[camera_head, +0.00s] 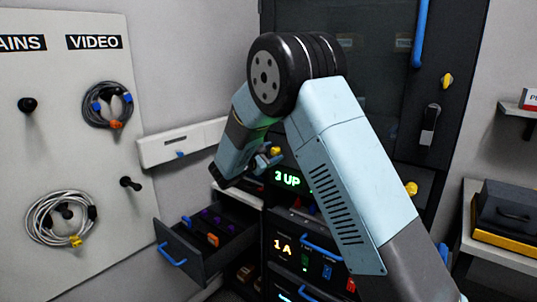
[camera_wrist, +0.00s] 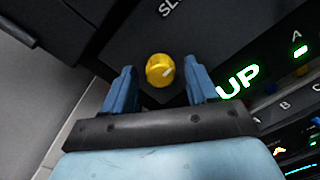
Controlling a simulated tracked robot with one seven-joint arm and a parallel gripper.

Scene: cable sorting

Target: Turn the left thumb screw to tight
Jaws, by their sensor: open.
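The thumb screw is a round yellow knob (camera_wrist: 160,70) on a dark panel. A pale mark shows on its face, slanting up to the right. In the head view a small yellow knob (camera_head: 276,151) shows beside my gripper, partly hidden by my arm. My gripper (camera_wrist: 160,82) is open, with one blue finger on each side of the knob and a gap on both sides. In the head view my gripper (camera_head: 263,161) is small and near the rack front. I cannot tell how deep the fingers reach around the knob.
An open drawer (camera_head: 213,247) juts out below left. Other yellow knobs sit at the right (camera_head: 411,188) and on the dark door (camera_head: 447,80). A board with coiled cables (camera_head: 107,104) stands left.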

